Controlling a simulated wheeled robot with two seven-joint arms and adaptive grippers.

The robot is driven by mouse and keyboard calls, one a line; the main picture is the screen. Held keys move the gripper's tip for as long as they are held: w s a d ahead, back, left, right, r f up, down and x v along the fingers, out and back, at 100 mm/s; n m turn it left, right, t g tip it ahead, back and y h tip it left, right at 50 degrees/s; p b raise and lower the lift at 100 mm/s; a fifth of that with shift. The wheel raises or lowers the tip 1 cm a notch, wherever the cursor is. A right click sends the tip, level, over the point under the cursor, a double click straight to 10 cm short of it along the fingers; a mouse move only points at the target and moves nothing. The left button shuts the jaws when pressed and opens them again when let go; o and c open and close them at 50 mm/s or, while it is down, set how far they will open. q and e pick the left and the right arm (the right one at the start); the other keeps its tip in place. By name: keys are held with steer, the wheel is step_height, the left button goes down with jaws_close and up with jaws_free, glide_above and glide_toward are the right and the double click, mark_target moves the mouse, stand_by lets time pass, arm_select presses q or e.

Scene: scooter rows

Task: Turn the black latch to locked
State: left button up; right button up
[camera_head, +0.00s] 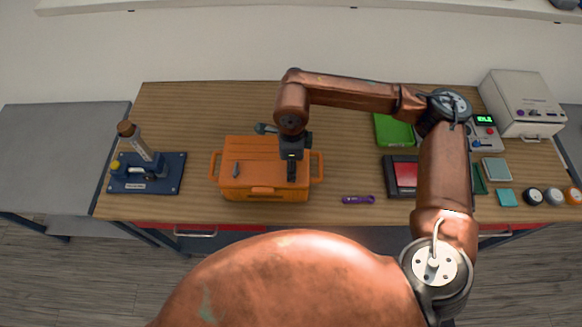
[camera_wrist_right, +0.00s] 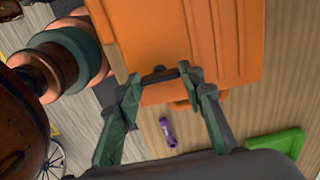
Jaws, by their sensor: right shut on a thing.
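The orange case (camera_head: 258,180) stands closed on the wooden table. A small dark latch piece (camera_head: 236,169) shows on the left of its lid. My right gripper (camera_head: 291,176) reaches down to the right side of the lid. In the right wrist view its two green-grey fingers (camera_wrist_right: 160,82) stand either side of a short black bar, the black latch (camera_wrist_right: 158,73), by the edge of the orange case (camera_wrist_right: 165,40). They are shut on it. The latch's exact angle is hard to tell behind the fingers. My left gripper is not in view.
A purple tool (camera_head: 358,199) lies right of the case. A blue base with an upright device (camera_head: 147,175) stands at left. A red-black box (camera_head: 402,175), green tray (camera_head: 393,130), white machine (camera_head: 522,103) and several small round pieces are at right.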

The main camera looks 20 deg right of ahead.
stand_by(0.3)
steer(key=shift+c, duration=0.2)
steer(key=o, duration=1.2)
steer(key=shift+r, duration=0.25)
step_height(320, 180, up, 12)
steer(key=shift+f, duration=0.25)
